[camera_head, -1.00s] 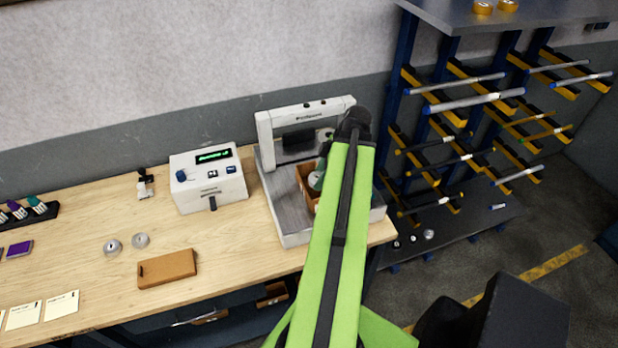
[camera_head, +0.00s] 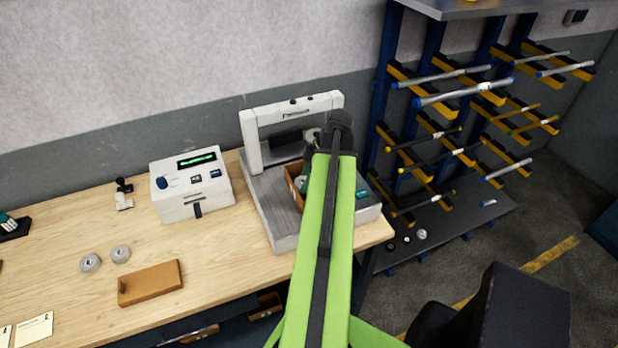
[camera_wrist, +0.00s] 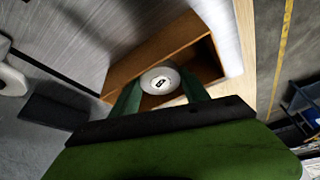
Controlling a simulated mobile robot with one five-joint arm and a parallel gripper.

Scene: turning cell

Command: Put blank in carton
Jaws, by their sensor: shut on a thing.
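The blank (camera_wrist: 160,81) is a pale round disc with a small dark mark on its face. In the wrist view it sits between the two green fingers of my gripper (camera_wrist: 161,88), which is shut on it. The carton (camera_wrist: 135,68) is an open brown box. The blank shows over its opening; I cannot tell whether it touches the bottom. In the head view the carton (camera_head: 291,174) stands on the grey bed of the white machine, partly hidden by my arm, with the blank (camera_head: 300,183) at its opening.
The white gantry machine (camera_head: 250,140) arches behind the carton. A white box with a display (camera_head: 190,205), two grey discs (camera_head: 120,254) and a flat brown block (camera_head: 150,283) are on the bench. A bar rack (camera_head: 380,90) stands at the right.

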